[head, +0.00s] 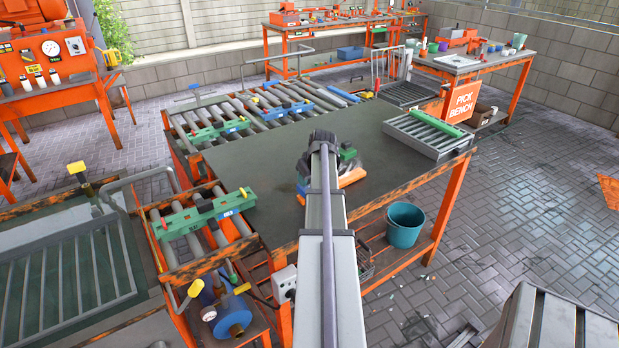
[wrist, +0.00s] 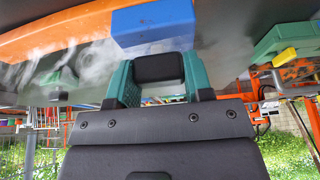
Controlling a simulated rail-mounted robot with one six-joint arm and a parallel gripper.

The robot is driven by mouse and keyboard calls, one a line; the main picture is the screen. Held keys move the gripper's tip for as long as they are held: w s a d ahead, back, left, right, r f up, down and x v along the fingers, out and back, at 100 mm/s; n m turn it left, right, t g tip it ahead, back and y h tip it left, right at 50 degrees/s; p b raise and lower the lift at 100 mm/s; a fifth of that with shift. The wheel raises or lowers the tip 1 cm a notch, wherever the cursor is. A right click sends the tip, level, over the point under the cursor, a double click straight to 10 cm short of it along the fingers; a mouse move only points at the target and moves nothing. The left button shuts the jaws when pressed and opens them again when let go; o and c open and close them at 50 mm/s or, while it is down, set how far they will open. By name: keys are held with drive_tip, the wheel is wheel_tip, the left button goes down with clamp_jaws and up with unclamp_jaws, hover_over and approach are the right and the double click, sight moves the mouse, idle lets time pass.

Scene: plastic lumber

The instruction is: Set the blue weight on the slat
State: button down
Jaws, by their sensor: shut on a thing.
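The blue weight (wrist: 155,24) is a smooth block at the top of the wrist view, right at my fingertips. My gripper (wrist: 158,52) has teal fingers and is shut on the weight. The orange slat (wrist: 55,35) runs beside and behind the weight; I cannot tell whether the two touch. In the head view, the slat (head: 352,178) shows on the dark bench top, partly behind my arm. A small blue patch shows left of my arm there, but the arm hides most of the grip.
The dark bench top (head: 245,165) is mostly clear. A green clamp (head: 205,213) sits over rollers on the left, and a grey rack (head: 425,140) with a green bar stands at the right end. A teal bucket (head: 404,225) stands below the bench's right side.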

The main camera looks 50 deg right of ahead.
drive_tip(key=shift+f+b, duration=0.4)
drive_tip(key=shift+f, duration=0.1)
drive_tip(key=shift+c, duration=0.2)
unclamp_jaws()
idle(0.3)
drive_tip(key=shift+r, duration=0.15)
wheel_tip(320, 180, up, 7)
drive_tip(key=p, duration=0.7)
